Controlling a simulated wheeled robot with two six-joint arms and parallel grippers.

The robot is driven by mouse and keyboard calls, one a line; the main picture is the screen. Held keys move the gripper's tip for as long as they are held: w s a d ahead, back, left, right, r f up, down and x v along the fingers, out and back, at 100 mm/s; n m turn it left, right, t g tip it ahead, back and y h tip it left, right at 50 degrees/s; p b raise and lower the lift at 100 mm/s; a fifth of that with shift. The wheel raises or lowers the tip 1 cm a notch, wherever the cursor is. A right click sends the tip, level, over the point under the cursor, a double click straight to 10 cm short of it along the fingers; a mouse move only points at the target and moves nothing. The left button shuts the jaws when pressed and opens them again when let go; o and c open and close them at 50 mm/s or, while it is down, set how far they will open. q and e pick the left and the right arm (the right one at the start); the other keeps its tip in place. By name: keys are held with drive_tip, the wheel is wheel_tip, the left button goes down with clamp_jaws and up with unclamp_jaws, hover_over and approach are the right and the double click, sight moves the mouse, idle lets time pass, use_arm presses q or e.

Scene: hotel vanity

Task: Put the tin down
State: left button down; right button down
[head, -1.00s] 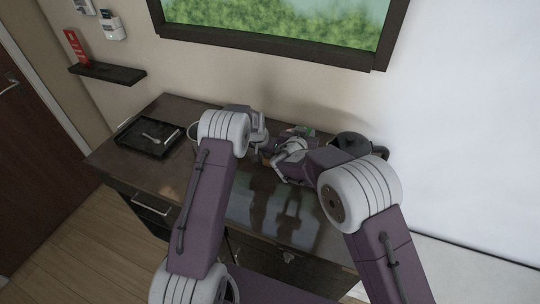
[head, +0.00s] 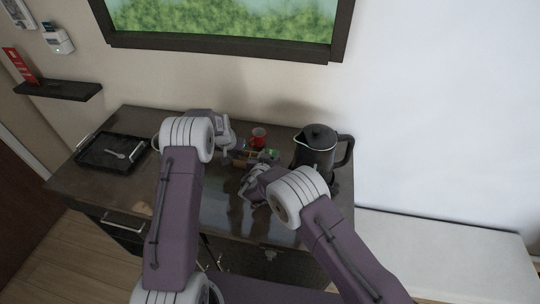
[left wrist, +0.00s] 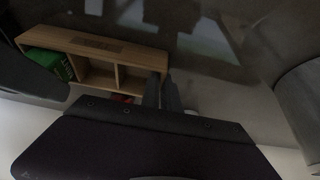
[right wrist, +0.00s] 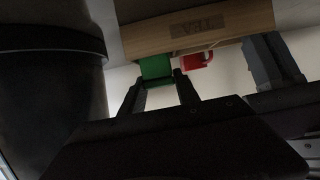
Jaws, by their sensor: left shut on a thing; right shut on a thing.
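The green tin (left wrist: 48,63) sits in the end compartment of a wooden tea box (left wrist: 100,45) in the left wrist view. It also shows in the right wrist view (right wrist: 155,67), between the fingers of my right gripper (right wrist: 158,82), which is shut on it. In the head view the tin (head: 270,155) is small and partly hidden by my right gripper (head: 264,168). My left gripper (left wrist: 161,88) is shut on the other end of the tea box; in the head view this gripper (head: 230,148) is left of the tin. The tin's underside is hidden.
A black kettle (head: 317,150) stands close to the right of my right gripper. A red mug (head: 258,137) stands behind the tea box. A black tray (head: 96,150) with a spoon lies at the left of the dark vanity top (head: 225,205). The front middle is clear.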

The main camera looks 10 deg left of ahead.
drive_tip(key=shift+f, duration=0.1)
drive_tip(key=c, duration=0.9)
unclamp_jaws()
drive_tip(key=v, duration=1.2)
drive_tip(key=shift+r, duration=0.2)
